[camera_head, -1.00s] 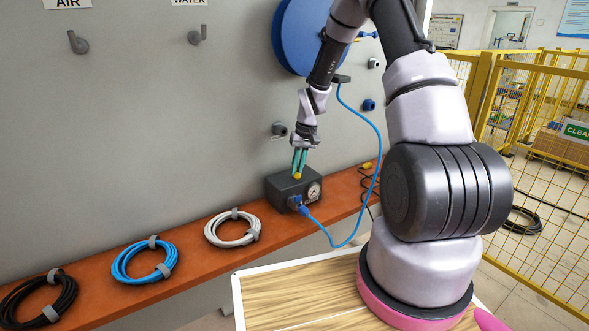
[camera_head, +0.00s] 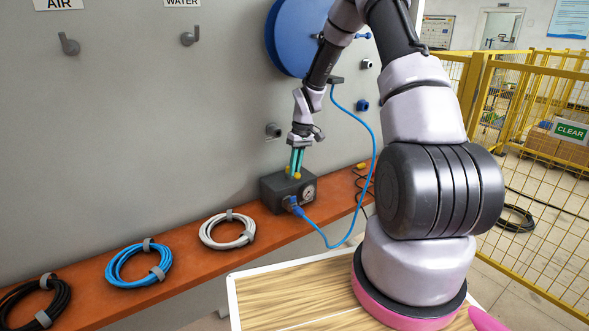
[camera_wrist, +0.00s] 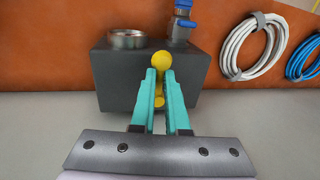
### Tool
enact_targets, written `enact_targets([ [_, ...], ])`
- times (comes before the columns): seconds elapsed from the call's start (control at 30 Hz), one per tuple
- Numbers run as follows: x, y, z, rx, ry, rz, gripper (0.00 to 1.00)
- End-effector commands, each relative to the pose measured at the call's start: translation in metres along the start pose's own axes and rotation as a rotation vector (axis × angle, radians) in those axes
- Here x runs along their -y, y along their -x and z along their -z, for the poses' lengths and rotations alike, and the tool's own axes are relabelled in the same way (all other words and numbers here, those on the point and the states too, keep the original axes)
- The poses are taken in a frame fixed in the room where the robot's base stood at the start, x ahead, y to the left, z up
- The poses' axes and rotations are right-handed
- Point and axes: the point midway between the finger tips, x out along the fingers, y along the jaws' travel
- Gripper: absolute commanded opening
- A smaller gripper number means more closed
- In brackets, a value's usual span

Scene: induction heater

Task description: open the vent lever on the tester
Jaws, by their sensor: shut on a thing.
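The tester is a dark grey box (camera_head: 270,192) on the orange-brown shelf, with a round gauge (camera_head: 309,193) on its front. Its yellow vent lever (camera_head: 298,176) is on top. In the wrist view, the lever's round yellow end (camera_wrist: 162,60) shows just beyond my fingertips, with more yellow between the fingers. My gripper (camera_head: 294,172), with teal fingers, points down at the box top and is shut on the lever. The fingers (camera_wrist: 160,80) hide the lever's middle part. A blue hose is joined to the tester by a blue fitting (camera_head: 291,204).
The blue hose (camera_head: 374,140) loops from the tester up to the right of my gripper. Coiled white (camera_head: 227,230), blue (camera_head: 139,263) and black (camera_head: 35,303) hoses lie on the shelf (camera_head: 185,246) to the left. A grey wall panel (camera_head: 130,130) stands close behind.

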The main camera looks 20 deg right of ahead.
Motion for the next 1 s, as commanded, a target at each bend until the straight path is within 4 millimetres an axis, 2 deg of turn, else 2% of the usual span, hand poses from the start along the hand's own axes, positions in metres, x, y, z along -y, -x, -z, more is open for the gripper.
enact_targets([
  [0.03,0.000,-0.005,-0.010,0.024,-0.008,0.006,0.00],
  [0.13,-0.001,-0.004,-0.010,0.024,-0.009,0.006,0.00],
  [0.2,-0.001,-0.004,-0.010,0.024,-0.010,0.005,0.32],
  [0.27,-0.002,-0.004,-0.010,0.023,-0.011,0.005,0.54],
  [0.67,0.001,-0.002,-0.006,0.008,-0.031,0.003,0.54],
  [0.87,0.009,-0.003,-0.005,-0.030,-0.212,0.000,0.54],
  [1.0,0.018,-0.005,-0.003,-0.070,-0.416,-0.001,0.54],
])
